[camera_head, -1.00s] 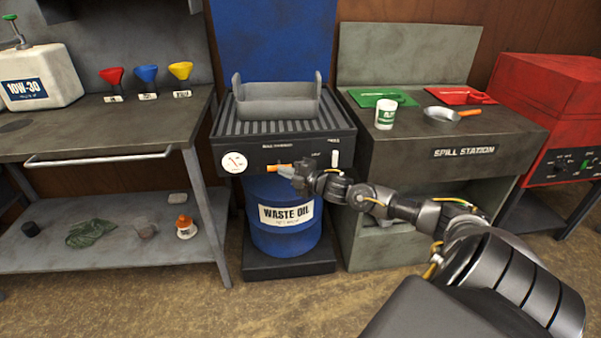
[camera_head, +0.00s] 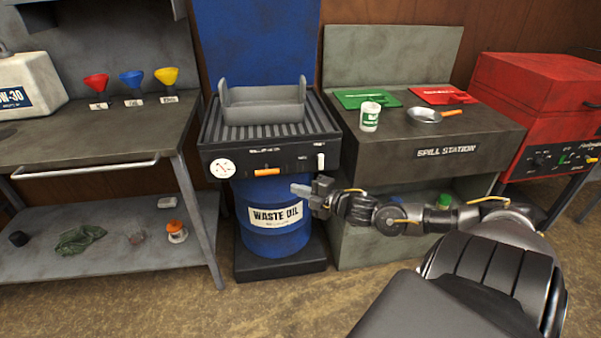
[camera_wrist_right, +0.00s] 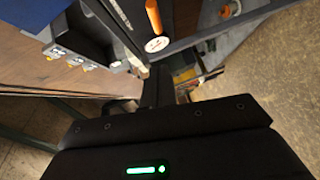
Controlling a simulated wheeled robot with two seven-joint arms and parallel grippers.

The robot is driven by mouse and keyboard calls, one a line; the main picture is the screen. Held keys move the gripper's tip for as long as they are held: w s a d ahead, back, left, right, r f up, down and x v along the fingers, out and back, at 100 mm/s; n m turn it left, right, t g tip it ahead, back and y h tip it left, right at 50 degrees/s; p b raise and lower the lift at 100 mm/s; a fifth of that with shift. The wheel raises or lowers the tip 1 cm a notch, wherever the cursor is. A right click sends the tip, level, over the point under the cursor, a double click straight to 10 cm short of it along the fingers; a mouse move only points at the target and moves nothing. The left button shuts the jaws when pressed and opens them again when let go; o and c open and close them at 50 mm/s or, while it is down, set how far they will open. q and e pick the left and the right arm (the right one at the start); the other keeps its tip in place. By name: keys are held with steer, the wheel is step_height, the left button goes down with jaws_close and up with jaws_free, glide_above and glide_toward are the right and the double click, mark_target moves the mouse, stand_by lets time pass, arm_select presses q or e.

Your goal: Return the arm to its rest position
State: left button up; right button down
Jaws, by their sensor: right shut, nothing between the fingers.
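My right gripper (camera_head: 302,192) is shut and empty. It points left in front of the blue waste oil drum (camera_head: 262,222), just right of its label. It is a little below and right of the orange handle (camera_head: 267,172) on the front of the black drain unit (camera_head: 222,150), apart from it. My right arm reaches in from the lower right, still stretched forward across the front of the spill station (camera_head: 446,152). In the right wrist view an orange handle (camera_wrist_right: 154,16) and a round white dial (camera_wrist_right: 157,44) show beyond the dark gripper. My left gripper is out of view.
A grey pan (camera_head: 262,103) sits on the drain unit. A white cup (camera_head: 370,116) and a small pan (camera_head: 424,115) stand on the spill station. A workbench (camera_head: 120,126) is at left and a red cabinet (camera_head: 528,100) at right. The floor in front is open.

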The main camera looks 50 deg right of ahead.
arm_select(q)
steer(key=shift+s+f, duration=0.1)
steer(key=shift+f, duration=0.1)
arm_select(e)
steer(key=shift+s, duration=0.15)
